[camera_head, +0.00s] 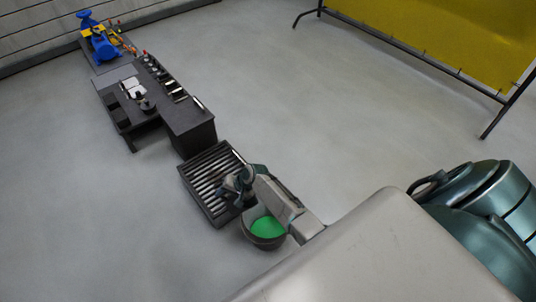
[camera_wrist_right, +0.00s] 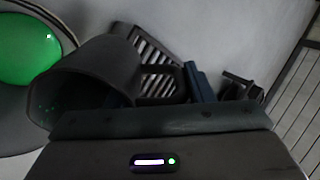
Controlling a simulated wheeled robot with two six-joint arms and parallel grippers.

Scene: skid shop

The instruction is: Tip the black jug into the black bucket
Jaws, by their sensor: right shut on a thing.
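The black bucket (camera_head: 254,241) stands at the lower middle of the head view, beside the dark roller rack, with bright green inside. Its grey rim and green contents also show at the left of the right wrist view (camera_wrist_right: 78,22). My right gripper (camera_head: 246,178) is above the rack beside the bucket, shut on the black jug (camera_wrist_right: 92,75). The jug looks tilted in the wrist view, its wide end toward the bucket and its handle on the right. In the head view the jug is small and partly hidden by the gripper. My left gripper is not in view.
The roller rack (camera_head: 192,174) adjoins a dark bench (camera_head: 188,119) with small items on it. Blue equipment (camera_head: 104,46) stands at the far end. A yellow screen (camera_head: 446,36) on a dark frame stands at upper right. The grey floor between is clear.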

